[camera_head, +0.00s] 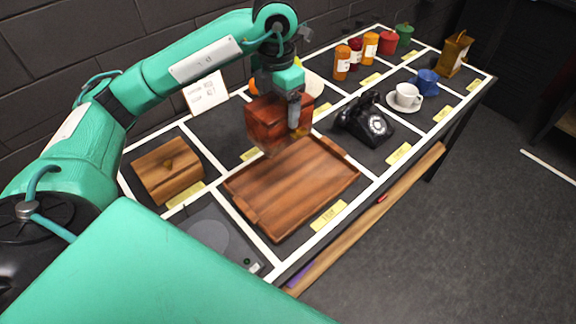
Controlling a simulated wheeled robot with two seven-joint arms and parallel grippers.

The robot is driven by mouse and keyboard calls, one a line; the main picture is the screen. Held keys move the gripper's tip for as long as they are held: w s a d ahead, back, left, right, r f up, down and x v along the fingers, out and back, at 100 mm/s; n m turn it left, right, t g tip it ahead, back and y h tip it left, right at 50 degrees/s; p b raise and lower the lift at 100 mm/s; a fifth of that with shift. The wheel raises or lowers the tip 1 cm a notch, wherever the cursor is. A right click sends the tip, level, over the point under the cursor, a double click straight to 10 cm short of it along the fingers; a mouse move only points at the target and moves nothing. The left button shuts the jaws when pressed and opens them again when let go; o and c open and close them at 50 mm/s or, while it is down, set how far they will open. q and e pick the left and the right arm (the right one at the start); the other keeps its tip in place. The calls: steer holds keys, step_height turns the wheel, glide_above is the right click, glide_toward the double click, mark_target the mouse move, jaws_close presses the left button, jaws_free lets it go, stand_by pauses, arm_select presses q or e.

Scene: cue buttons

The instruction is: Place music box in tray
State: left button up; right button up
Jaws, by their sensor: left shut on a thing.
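My left gripper (292,112) comes in from above and is shut on a reddish-brown wooden box, which I take for the music box (265,122). The box hangs over the far edge of the wooden tray (262,215); I cannot tell whether a gap remains beneath it. The tray is a flat, brown, rimmed board lying on the table behind a yellow label, and its visible surface is empty. The gripper covers part of the box's right side. My right gripper is not in view.
A lighter wooden box (168,171) sits left of the tray. A black telephone (366,122) stands to its right, with a white cup (406,95) and several cans (370,45) beyond. A white sign (206,93) stands behind. White strips divide the dark table into sections.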

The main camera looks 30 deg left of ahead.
arm_select(q)
step_height(320, 180, down, 19)
steer(key=p, duration=0.3)
steer(key=shift+r, duration=0.15)
steer(key=shift+f, duration=0.25)
steer(key=o, duration=2)
steer(key=shift+s, duration=0.1)
steer(key=shift+o, duration=0.2)
steer(key=shift+r, duration=0.1)
